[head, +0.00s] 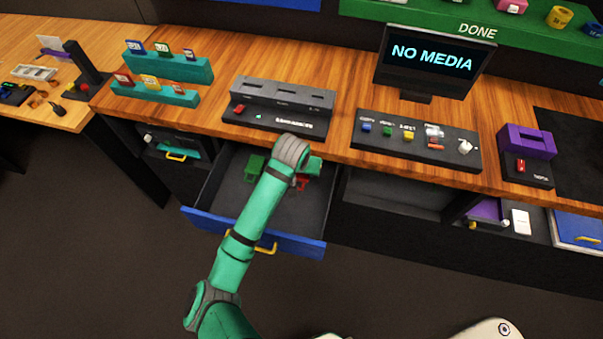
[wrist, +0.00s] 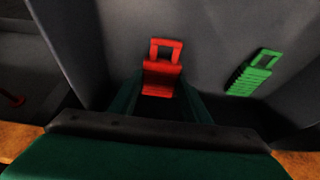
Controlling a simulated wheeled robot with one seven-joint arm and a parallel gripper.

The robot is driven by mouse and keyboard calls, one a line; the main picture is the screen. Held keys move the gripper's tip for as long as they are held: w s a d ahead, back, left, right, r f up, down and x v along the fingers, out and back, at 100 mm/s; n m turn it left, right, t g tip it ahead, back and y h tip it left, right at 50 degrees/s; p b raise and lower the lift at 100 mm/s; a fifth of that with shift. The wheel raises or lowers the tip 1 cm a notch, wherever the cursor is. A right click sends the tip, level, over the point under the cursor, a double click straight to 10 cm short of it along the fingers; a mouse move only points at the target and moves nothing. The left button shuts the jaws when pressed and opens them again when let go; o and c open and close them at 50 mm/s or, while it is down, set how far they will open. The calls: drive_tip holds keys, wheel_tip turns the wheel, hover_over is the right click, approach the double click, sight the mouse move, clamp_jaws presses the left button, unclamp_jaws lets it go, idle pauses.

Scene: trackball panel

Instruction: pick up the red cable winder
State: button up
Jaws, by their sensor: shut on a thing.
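The red cable winder (wrist: 162,76) is in the middle of the wrist view, with its open loop end pointing away from me. My gripper (wrist: 160,90) has a finger on each side of its near end and is shut on it. In the head view a small part of the red winder (head: 302,184) shows beside my arm, inside the open drawer (head: 222,194). My arm hides most of the gripper there. I cannot tell whether the winder still touches the drawer floor.
A green cable winder (wrist: 252,74) lies to the right in the wrist view; in the head view it is at the drawer's left (head: 255,168). The drawer has a blue front (head: 298,243). The wooden desk edge (head: 340,150) is above, with a grey card-slot panel (head: 280,105) on it.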

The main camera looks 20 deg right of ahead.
drive_tip(key=s+a+r, duration=0.1)
drive_tip(key=s+r, duration=0.9)
drive_tip(key=s, duration=0.4)
drive_tip(key=shift+a, duration=0.2)
